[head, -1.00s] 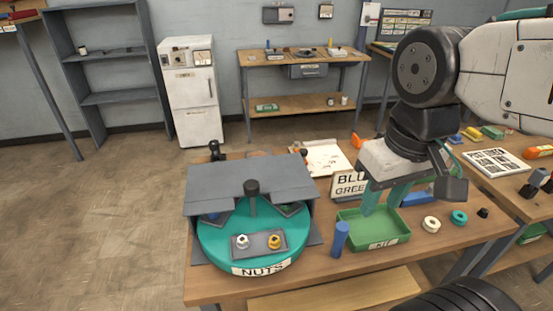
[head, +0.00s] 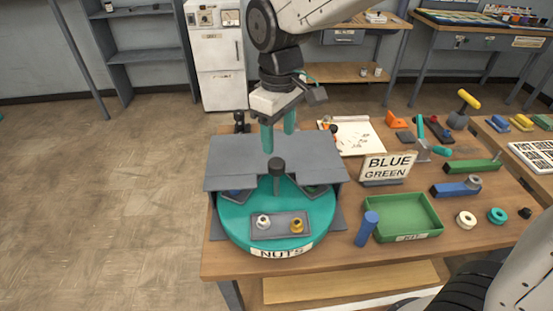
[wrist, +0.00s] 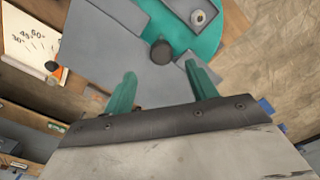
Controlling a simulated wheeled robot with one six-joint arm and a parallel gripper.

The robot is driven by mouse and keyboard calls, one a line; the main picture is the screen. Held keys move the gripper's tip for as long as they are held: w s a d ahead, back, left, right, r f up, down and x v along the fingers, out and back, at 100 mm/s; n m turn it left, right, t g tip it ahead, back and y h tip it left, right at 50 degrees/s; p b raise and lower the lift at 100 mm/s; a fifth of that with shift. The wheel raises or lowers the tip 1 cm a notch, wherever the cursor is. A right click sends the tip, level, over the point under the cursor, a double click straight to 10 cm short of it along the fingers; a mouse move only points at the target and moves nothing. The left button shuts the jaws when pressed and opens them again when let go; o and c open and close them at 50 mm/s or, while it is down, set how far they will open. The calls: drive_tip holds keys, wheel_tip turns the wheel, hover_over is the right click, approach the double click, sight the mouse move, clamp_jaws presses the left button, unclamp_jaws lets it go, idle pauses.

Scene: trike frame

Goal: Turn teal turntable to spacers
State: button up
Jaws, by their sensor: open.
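The teal turntable (head: 232,222) sits at the front left of the workbench, its "NUTS" label (head: 281,252) facing front. A grey tray (head: 266,225) on its front holds a silver nut (head: 263,222) and a gold nut (head: 296,226). A grey cover (head: 236,155) hides its back half; parts of other trays show under the cover's edge. A dark upright knob (head: 277,166) stands at the turntable's middle and also shows in the wrist view (wrist: 162,52). My gripper (head: 278,140) is open and empty, above the cover, just behind the knob in the head view. I see no spacers label.
A green kit tray (head: 437,232), a blue cylinder (head: 367,229) and a "BLUE GREEN" sign (head: 388,167) stand right of the turntable. White (head: 466,220) and teal (head: 497,215) rings lie farther right. A paper sheet (head: 357,138) lies behind.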

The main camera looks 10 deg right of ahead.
sight(276, 162)
drive_tip(key=shift+a+f, duration=0.25)
drive_tip(key=shift+f, duration=0.2)
wheel_tip(276, 162, down, 7)
drive_tip(key=shift+f, duration=0.1)
clamp_jaws()
